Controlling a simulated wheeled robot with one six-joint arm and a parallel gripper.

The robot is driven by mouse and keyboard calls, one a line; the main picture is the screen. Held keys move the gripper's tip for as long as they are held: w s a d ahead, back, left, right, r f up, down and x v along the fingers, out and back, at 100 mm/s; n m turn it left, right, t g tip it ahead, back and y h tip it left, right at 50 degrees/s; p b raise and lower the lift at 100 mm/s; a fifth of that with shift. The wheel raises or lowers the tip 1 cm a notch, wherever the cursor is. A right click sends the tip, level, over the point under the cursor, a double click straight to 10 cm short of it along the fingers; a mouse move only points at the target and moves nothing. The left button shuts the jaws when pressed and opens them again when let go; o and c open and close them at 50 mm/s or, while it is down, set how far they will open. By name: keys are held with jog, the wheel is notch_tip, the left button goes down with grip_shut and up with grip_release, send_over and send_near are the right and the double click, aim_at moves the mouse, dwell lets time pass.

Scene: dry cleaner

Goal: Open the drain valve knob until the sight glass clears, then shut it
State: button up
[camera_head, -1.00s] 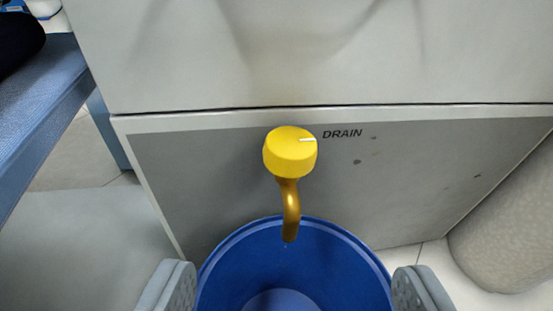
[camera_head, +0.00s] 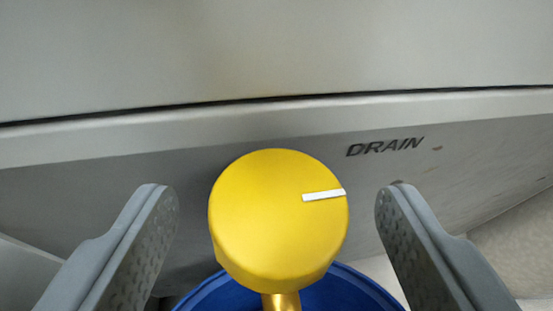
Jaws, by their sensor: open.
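The yellow round drain valve knob (camera_head: 270,230) is large in the middle of the view, with its white mark (camera_head: 324,195) pointing right. My gripper (camera_head: 277,205) is open, with one finger on each side of the knob and a gap between each finger and the knob. A brass spout (camera_head: 281,301) shows just below the knob, mostly hidden by it. The black DRAIN label (camera_head: 385,146) is on the grey panel to the upper right of the knob. The sight glass is not in view.
A blue bucket (camera_head: 346,290) stands below the knob. The grey panel (camera_head: 90,195) lies behind it, under a pale ledge (camera_head: 200,125) and a dark seam. A beige rounded object (camera_head: 515,250) is at the right edge.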

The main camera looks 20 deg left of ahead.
jog(key=shift+w+a+f, duration=0.15)
jog(key=shift+w+a, duration=0.05)
jog(key=shift+w, duration=0.25)
jog(key=c, duration=1)
jog(key=shift+y, duration=0.3)
jog(key=shift+w+d+n+g+y, duration=0.1)
jog(key=shift+d+n+g+y, duration=0.15)
jog(key=shift+n+g+y, duration=0.7)
jog(key=shift+w+d+n+g+y, duration=0.15)
jog(key=shift+n+g+y, duration=1.65)
jog(key=shift+n, duration=0.75)
jog(key=shift+n+y, duration=0.25)
jog(key=shift+n, duration=0.05)
